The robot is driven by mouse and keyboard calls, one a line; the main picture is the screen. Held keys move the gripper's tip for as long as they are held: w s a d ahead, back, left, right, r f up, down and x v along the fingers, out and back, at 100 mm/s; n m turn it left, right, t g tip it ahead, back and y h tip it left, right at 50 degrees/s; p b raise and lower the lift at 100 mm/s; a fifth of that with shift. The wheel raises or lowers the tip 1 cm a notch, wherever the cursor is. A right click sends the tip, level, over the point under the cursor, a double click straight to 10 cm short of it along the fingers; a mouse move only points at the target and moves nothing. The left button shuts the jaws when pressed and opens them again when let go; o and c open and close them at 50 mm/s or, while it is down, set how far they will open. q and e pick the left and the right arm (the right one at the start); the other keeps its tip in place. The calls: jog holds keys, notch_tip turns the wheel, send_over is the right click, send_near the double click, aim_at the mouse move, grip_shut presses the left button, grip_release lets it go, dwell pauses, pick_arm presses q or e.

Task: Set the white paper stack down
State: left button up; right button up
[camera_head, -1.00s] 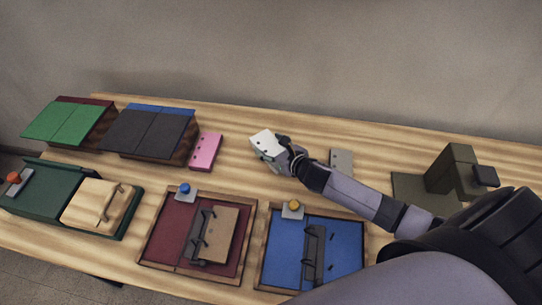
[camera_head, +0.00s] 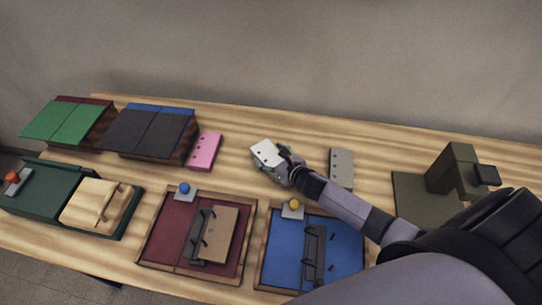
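The white paper stack (camera_head: 266,153) is a small white block with dark punched holes, near the middle of the table. My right gripper (camera_head: 275,165) is at its right side and appears shut on it. The fingers are partly hidden by the stack and the wrist. I cannot tell whether the stack's underside touches the wood. My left gripper is not in view.
A pink stack (camera_head: 205,151) lies to the left and a grey stack (camera_head: 341,168) to the right. In front are a red tray (camera_head: 155,234) and a blue tray (camera_head: 279,255) with binder mechanisms. An olive press (camera_head: 455,172) stands at right. Bare wood surrounds the white stack.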

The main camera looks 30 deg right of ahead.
jog(key=shift+o, duration=1.1)
jog(key=shift+r, duration=0.2)
jog(key=v, duration=1.1)
jog(key=shift+f+b, duration=0.2)
jog(key=shift+b, duration=0.1)
jog(key=shift+s+d+r, duration=0.1)
jog(key=shift+s+r, duration=0.15)
jog(key=shift+s, duration=0.25)
jog(key=shift+r, duration=0.1)
